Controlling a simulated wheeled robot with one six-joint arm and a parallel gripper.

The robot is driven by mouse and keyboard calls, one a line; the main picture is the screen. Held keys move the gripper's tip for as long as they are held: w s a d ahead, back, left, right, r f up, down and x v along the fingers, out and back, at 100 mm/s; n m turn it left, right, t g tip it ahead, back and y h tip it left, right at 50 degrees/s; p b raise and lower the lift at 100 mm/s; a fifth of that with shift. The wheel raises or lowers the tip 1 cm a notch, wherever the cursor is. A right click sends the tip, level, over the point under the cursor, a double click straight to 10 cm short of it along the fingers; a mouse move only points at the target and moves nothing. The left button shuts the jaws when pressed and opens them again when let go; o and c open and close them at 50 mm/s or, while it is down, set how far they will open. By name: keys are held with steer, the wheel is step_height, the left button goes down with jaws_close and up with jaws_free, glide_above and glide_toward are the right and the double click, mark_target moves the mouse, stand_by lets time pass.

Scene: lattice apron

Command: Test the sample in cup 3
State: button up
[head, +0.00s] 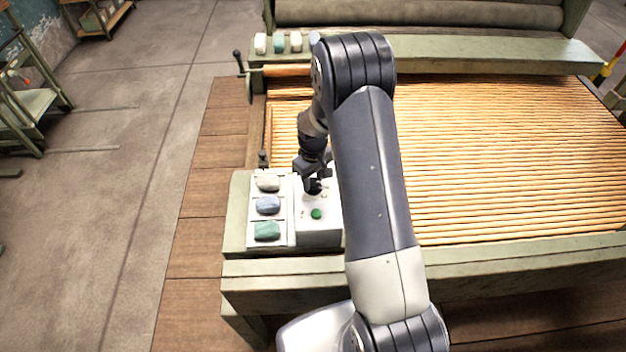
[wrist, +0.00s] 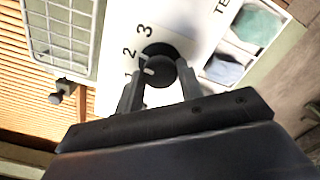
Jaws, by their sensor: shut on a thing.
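A white tester box (head: 320,240) stands at the table's front left corner, with a green button (head: 316,214) on top. In the wrist view its white panel (wrist: 205,25) carries the numbers 1, 2 and 3 around a black knob (wrist: 160,50). My gripper (wrist: 159,80) is shut on the knob; it also shows in the head view (head: 314,186). The knob's white mark faces the side of 1 and 2; I cannot tell exactly which number. No cup is visibly marked 3.
Left of the box a white tray (head: 283,239) holds a whitish lump (head: 267,183), a blue lump (head: 268,205) and a green lump (head: 267,230). A slatted bed (head: 480,160) fills the right. Several small coloured pieces stand on the back ledge (head: 460,52).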

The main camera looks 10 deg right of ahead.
mark_target(313, 182)
steer(key=m+b, duration=0.3)
steer(key=m, duration=0.1)
steer(key=shift+f, duration=0.15)
steer(key=shift+m+b, duration=0.7)
steer(key=shift+m, duration=1)
steer(key=o, duration=1)
step_height(313, 182, up, 11)
steer(key=shift+b, duration=0.4)
